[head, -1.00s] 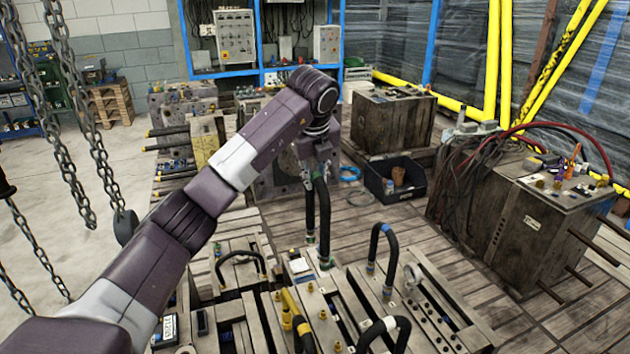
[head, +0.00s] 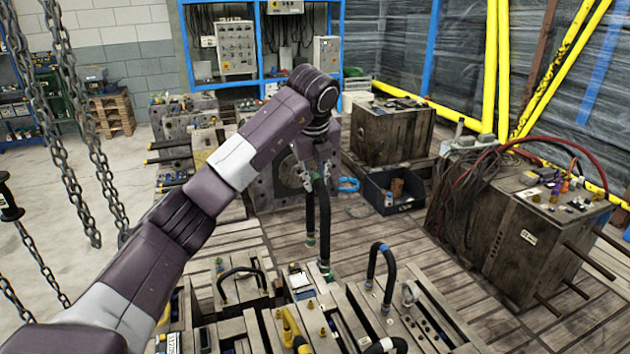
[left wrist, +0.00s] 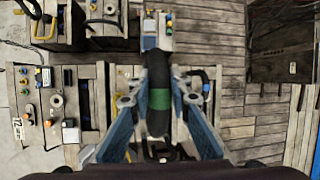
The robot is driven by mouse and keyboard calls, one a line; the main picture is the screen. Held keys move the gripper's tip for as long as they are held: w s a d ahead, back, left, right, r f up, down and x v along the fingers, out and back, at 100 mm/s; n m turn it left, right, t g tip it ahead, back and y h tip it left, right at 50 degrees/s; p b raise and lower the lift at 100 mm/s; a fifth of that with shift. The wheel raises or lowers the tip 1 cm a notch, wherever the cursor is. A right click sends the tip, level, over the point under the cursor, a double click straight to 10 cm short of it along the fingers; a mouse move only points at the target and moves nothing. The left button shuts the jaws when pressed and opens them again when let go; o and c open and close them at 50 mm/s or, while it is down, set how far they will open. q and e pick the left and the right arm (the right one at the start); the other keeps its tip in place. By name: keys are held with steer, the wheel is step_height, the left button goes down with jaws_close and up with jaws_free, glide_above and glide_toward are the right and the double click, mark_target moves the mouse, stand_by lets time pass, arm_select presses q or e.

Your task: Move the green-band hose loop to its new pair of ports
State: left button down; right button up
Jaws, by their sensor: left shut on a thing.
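My left gripper (head: 320,172) is shut on the top of a black hose loop (head: 325,215) above the mould blocks. The loop hangs with both legs down, and green shows at its lower ends. In the left wrist view the green band (left wrist: 160,99) lies between the two fingers, across the dark hose. The lower ends are close to the back of the middle mould block (head: 302,283), which has brass fittings on top. I cannot tell whether they touch it. My right gripper is not in view.
A blue-band hose (head: 380,265) arches up from the right block. A black hose (head: 240,272) loops over the left block, and a yellow-band hose (head: 292,328) stands in front. A dark bin (head: 393,197) sits behind; chains (head: 75,130) hang at left.

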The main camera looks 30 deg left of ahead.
arm_select(q)
steer(key=shift+r+p, duration=3.75)
steer(key=shift+r, duration=1.5)
